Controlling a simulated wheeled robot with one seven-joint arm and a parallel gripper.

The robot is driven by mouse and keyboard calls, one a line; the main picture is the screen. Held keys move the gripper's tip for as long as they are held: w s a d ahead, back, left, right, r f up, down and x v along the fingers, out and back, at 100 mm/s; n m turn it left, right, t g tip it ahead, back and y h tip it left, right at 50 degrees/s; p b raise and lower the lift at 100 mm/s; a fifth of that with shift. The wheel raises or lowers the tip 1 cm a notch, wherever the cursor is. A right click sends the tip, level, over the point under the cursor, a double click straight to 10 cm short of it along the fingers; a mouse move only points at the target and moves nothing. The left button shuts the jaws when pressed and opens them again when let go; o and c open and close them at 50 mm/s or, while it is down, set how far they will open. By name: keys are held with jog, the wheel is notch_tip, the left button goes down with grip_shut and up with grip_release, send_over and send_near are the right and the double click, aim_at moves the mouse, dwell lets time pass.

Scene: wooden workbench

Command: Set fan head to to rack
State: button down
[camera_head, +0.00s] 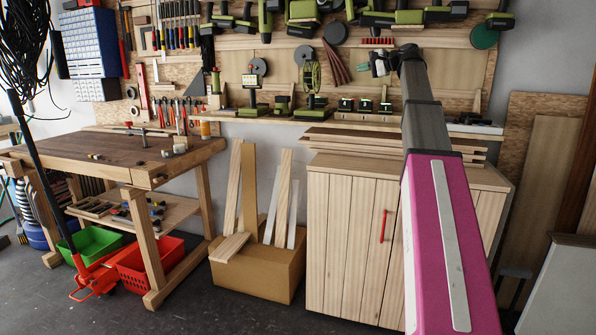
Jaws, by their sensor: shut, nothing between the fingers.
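I cannot pick out the fan head for sure. My arm hides part of the panel and shelf on the right.
Green and black power tools (314,107) stand on the shelf. A wooden cabinet (345,240) with planks on top stands below. A workbench (100,147) is at left, with red (150,262) and green (90,242) crates beneath. A cardboard box (258,272) holds boards. Grey floor is clear in front.

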jog(key=s+a+f+n+g+h, duration=0.1)
jog(key=s+a+f+h, duration=0.15)
jog(key=f, duration=1.25)
jog(key=s+a+f+g+h, duration=0.1)
jog(key=s+f+g+h, duration=0.15)
jog(key=f, duration=1.15)
jog(key=s+a+f+n+h, duration=0.15)
jog(key=s+f, duration=0.25)
jog(key=f, duration=1.1)
jog(key=s+f+n+g+h, duration=0.4)
jog(key=s+f+g+h, duration=0.1)
jog(key=s+f, duration=2.2)
jog(key=shift+a+f+h, duration=0.2)
jog(key=shift+f+h, duration=0.25)
jog(key=shift+f, duration=0.4)
jog(key=shift+n, duration=0.25)
